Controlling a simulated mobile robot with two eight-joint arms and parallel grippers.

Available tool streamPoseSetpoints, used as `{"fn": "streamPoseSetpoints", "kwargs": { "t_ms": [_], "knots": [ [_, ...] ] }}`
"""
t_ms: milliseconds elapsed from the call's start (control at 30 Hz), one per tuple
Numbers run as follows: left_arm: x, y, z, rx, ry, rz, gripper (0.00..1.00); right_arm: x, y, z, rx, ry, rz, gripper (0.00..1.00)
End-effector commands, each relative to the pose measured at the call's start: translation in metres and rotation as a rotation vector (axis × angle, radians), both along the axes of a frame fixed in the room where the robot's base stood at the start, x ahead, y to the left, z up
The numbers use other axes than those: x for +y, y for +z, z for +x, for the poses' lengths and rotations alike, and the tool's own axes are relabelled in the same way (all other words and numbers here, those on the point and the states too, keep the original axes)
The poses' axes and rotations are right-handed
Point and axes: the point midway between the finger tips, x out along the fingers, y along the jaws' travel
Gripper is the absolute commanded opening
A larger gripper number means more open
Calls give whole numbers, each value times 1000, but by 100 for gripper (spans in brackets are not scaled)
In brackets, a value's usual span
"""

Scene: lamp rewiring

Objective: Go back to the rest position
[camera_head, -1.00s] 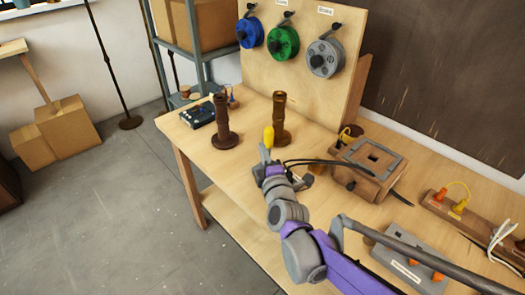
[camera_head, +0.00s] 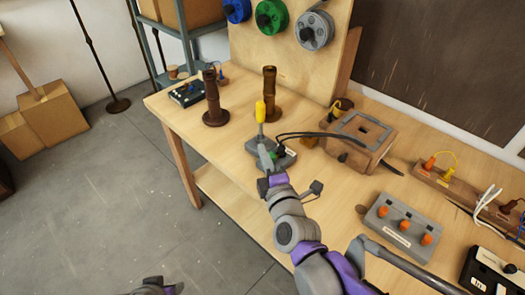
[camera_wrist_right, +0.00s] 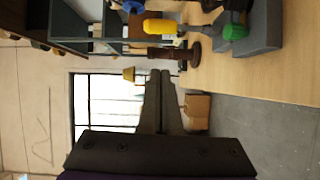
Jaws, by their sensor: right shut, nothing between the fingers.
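Two brown turned posts (camera_head: 213,98) (camera_head: 269,92) stand behind the tool stand. A wooden box with a grey top (camera_head: 362,130) and a grey panel with orange knobs (camera_head: 403,222) lie to the right. Open floor (camera_head: 130,200) is to the left.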

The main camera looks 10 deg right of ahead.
Motion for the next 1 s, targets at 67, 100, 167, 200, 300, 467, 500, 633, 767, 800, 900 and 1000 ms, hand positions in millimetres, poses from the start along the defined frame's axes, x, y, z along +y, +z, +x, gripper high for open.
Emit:
{"fn": "streamPoseSetpoints", "kwargs": {
  "t_ms": [67, 100, 167, 200, 300, 467, 500, 633, 767, 800, 900, 1000],
  "knots": [
    [0, 0, 0, 0, 0, 0, 50, 0, 0, 0, 0, 0, 0, 0],
    [0, 0, 0, 0, 0, 0, 50, 0, 0, 0, 0, 0, 0, 0],
    [0, 0, 0, 0, 0, 0, 50, 0, 0, 0, 0, 0, 0, 0],
    [0, 0, 0, 0, 0, 0, 50, 0, 0, 0, 0, 0, 0, 0],
    [0, 0, 0, 0, 0, 0, 50, 0, 0, 0, 1, 1, 2, 0],
    [0, 5, 1, -2, 0, 0, 50, 1, -3, -6, 60, 25, 82, 0],
    [0, 7, 1, -3, 0, 0, 50, 1, -6, -11, 96, 36, 128, 0],
    [0, 18, 3, -6, 0, 0, 50, 0, -23, -32, 280, 46, 339, 0],
    [0, 29, 5, -11, 0, 0, 50, -9, -46, -63, 501, -26, 574, 0],
    [0, 32, 6, -12, 0, 0, 50, -13, -54, -73, 567, -68, 646, 0],
    [0, 40, 8, -16, 0, 0, 50, -27, -72, -102, 718, -210, 821, 0],
    [0, 48, 10, -20, 0, 0, 50, -44, -88, -133, 835, -399, 984, 0]
  ]
}}
